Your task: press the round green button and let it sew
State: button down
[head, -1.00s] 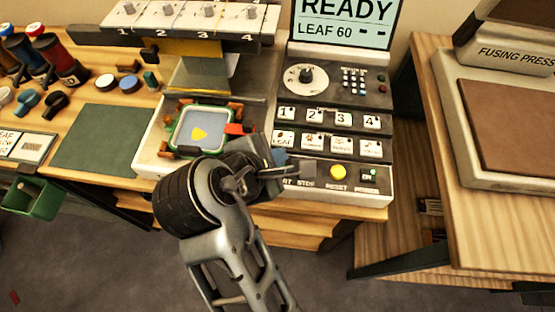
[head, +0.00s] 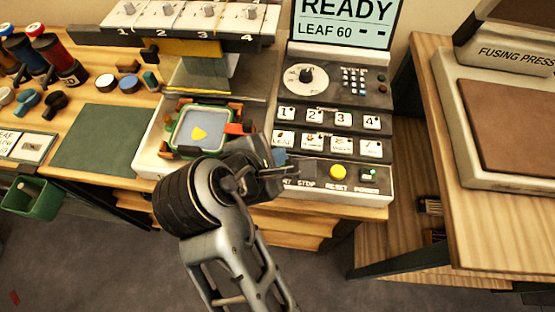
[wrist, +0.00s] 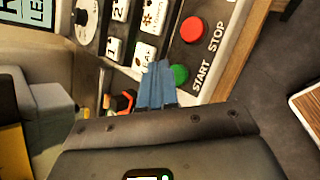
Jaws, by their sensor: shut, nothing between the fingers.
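The round green button (wrist: 180,75) shows in the wrist view beside the START label, below the red STOP button (wrist: 192,29). My gripper (wrist: 157,84) has its blue fingers together and empty, just left of the green button in that view. I cannot tell whether they touch the panel. In the head view my gripper (head: 280,158) is over the left part of the control panel (head: 350,192) and hides the green and red buttons. The display (head: 345,20) reads READY, LEAF 60. A hoop (head: 203,128) with a yellow leaf shape lies below the machine head.
A yellow RESET button (head: 338,172) and a small green-lit POWER switch (head: 368,175) sit right of my gripper. Numbered and picture keys (head: 328,146) are above them. A fusing press (head: 510,130) stands on the right table. Thread spools (head: 60,60) are at the left.

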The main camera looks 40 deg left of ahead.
jog(key=shift+f, duration=0.1)
jog(key=shift+f+p, duration=0.3)
